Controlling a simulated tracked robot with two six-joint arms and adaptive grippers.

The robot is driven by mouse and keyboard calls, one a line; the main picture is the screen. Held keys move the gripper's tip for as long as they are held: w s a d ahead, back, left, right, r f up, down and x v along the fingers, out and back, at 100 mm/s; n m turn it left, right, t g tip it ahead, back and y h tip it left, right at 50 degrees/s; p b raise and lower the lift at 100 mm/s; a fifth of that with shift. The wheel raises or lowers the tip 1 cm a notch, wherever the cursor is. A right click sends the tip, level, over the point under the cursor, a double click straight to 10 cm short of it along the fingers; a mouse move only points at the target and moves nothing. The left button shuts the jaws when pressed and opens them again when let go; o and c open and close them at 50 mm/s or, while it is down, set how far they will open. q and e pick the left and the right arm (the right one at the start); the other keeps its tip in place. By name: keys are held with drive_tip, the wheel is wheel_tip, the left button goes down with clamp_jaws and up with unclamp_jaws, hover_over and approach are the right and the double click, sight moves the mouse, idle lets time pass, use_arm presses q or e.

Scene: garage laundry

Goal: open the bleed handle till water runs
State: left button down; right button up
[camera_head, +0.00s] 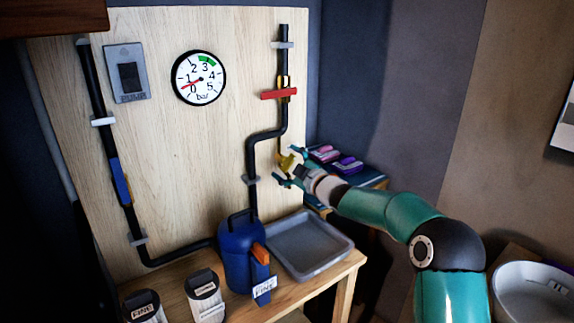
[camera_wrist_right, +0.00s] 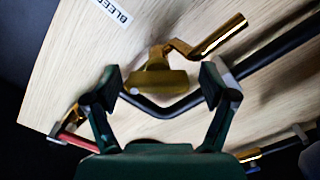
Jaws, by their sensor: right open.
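My right gripper (camera_head: 291,168) is at the bleed valve. In the wrist view the right gripper (camera_wrist_right: 162,84) is open, with a finger either side of the brass body. I see no running water. My left gripper is out of view.
A grey tray (camera_head: 305,247) lies on the bench below, beside a blue container (camera_head: 237,258). A red handle (camera_head: 279,94) lies across the pipe above. The pressure gauge (camera_head: 199,78) needle points low. A blue handle (camera_head: 121,182) lies along the left pipe. A BLEED label (camera_wrist_right: 112,11) is on the board.

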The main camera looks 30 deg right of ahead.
drive_tip(key=s, duration=1.2)
drive_tip(key=shift+d, duration=0.45)
